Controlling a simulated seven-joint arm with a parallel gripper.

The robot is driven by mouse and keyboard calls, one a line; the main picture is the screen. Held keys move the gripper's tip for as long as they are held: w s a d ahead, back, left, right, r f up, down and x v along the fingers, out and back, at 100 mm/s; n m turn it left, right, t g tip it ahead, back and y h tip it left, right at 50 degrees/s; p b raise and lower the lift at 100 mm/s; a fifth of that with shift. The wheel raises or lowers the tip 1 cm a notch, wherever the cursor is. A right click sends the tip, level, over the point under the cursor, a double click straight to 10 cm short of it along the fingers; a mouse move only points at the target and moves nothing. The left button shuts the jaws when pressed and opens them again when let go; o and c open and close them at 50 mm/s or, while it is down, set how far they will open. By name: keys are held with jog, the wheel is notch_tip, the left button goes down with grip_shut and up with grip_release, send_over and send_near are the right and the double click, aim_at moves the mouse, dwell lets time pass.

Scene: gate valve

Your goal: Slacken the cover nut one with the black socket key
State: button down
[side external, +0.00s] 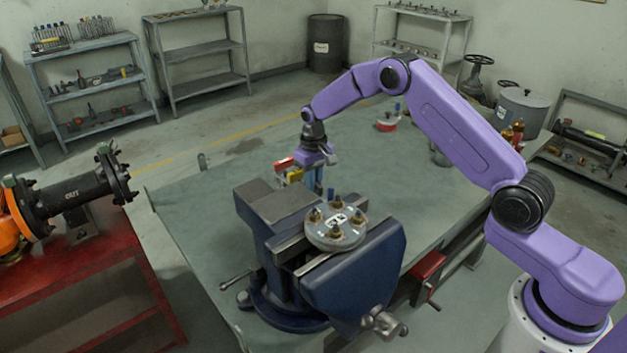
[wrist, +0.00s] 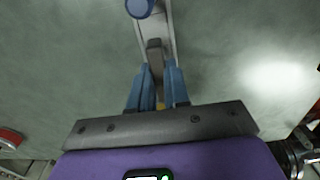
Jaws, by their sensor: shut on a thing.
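My gripper (side external: 316,182) is at the far side of the vise, low over the table. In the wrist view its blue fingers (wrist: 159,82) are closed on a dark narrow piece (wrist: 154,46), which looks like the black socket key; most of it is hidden. The round grey cover (side external: 336,240) sits on top of the vise, with several brass-coloured nuts on studs around it. My gripper is behind and left of the cover, apart from it. Which nut is nut one cannot be told.
The blue vise (side external: 352,272) stands at the table's near edge. A grey strip (wrist: 166,22) with a blue round end (wrist: 140,8) lies beyond my fingertips. Red (side external: 284,162) and yellow (side external: 294,175) items are close beside my gripper. The green tabletop (side external: 190,215) is clear at left.

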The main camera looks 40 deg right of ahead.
jog(key=shift+r, duration=0.1)
jog(key=shift+r, duration=2.9)
jog(key=shift+a+r, duration=0.2)
jog(key=shift+r, duration=0.05)
jog(key=s+a+r+n, duration=0.1)
jog(key=s+a+r, duration=0.45)
jog(key=r, duration=0.25)
jog(key=s+a+r+n, duration=0.1)
jog(key=s+a+r, duration=0.4)
jog(key=s+r, duration=0.15)
jog(key=s+a+r+n, duration=0.2)
jog(key=s+r, duration=0.3)
jog(key=s, duration=0.5)
jog(key=s+a+r+n, duration=0.2)
jog(key=s+a+r, duration=0.2)
jog(key=s, duration=0.5)
jog(key=shift+s+r, duration=0.35)
jog(key=shift+r, duration=0.5)
